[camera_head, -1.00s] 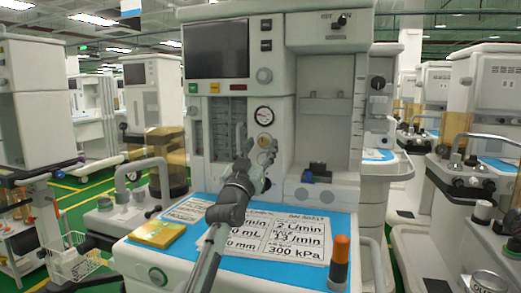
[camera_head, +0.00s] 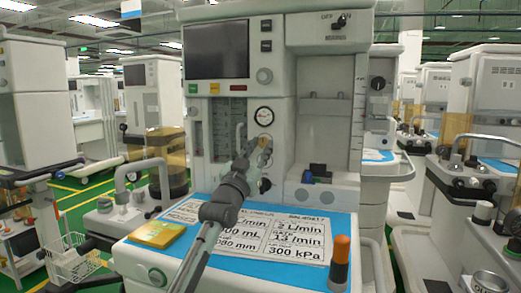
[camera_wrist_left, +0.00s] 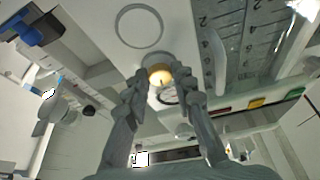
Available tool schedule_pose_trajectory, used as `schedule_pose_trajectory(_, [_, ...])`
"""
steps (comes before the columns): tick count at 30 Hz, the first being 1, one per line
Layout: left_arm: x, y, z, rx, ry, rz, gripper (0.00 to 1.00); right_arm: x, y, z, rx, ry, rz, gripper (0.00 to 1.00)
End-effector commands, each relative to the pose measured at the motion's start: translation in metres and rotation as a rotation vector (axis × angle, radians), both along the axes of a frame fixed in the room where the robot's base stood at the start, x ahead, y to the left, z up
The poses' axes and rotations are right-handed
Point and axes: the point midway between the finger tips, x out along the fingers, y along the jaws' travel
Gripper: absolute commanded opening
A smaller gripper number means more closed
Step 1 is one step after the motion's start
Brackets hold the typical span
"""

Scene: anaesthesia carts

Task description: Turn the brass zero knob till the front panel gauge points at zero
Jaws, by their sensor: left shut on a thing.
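The brass zero knob (camera_head: 265,138) is on the cart's front panel, just below the round white gauge (camera_head: 264,116). The gauge needle is too small to read in the head view. My left gripper (camera_head: 262,146) reaches up to the panel with its fingers at the knob, partly covering it, and is shut on it. In the left wrist view the brass knob (camera_wrist_left: 160,75) shows between the fingertips of my left gripper (camera_wrist_left: 162,80), and the gauge (camera_wrist_left: 167,97) is partly hidden beyond it. My right gripper is in neither view.
A blue mat with a printed card (camera_head: 270,232) covers the worktop below the arm. A yellow block (camera_head: 157,234) lies at left and an orange-topped cylinder (camera_head: 340,262) stands at right. A screen (camera_head: 217,50) and flow tubes are left of the gauge.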

Motion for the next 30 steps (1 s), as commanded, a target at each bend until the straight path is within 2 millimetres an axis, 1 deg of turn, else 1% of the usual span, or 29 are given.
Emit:
schedule_pose_trajectory(5, [0.001, 0.004, 0.0, 0.152, -0.047, 0.004, 0.0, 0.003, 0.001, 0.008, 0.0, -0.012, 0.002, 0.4])
schedule_pose_trajectory(7, [0.002, 0.005, 0.001, 0.215, -0.066, 0.004, 0.0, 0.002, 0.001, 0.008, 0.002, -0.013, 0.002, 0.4])
schedule_pose_trajectory(9, [0.002, 0.005, 0.002, 0.278, -0.087, 0.003, 0.0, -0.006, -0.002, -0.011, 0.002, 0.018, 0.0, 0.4])
schedule_pose_trajectory(14, [0.002, 0.006, 0.005, 0.423, -0.134, 0.003, 0.0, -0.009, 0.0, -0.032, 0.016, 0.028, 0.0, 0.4])
schedule_pose_trajectory(18, [0.003, 0.008, 0.005, 0.549, -0.174, 0.003, 0.0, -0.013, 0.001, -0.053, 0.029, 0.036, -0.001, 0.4])
schedule_pose_trajectory(21, [0.003, 0.009, 0.006, 0.639, -0.204, 0.004, 0.0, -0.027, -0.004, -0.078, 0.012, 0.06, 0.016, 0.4])
schedule_pose_trajectory(22, [0.003, 0.008, 0.006, 0.666, -0.213, 0.004, 0.0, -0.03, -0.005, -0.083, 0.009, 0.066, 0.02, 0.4])
schedule_pose_trajectory(25, [0.003, 0.009, 0.005, 0.752, -0.241, 0.004, 0.0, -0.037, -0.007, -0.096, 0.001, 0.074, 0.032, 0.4])
schedule_pose_trajectory(30, [0.003, 0.009, 0.006, 0.882, -0.285, 0.003, 0.0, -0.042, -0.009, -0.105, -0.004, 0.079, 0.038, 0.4])
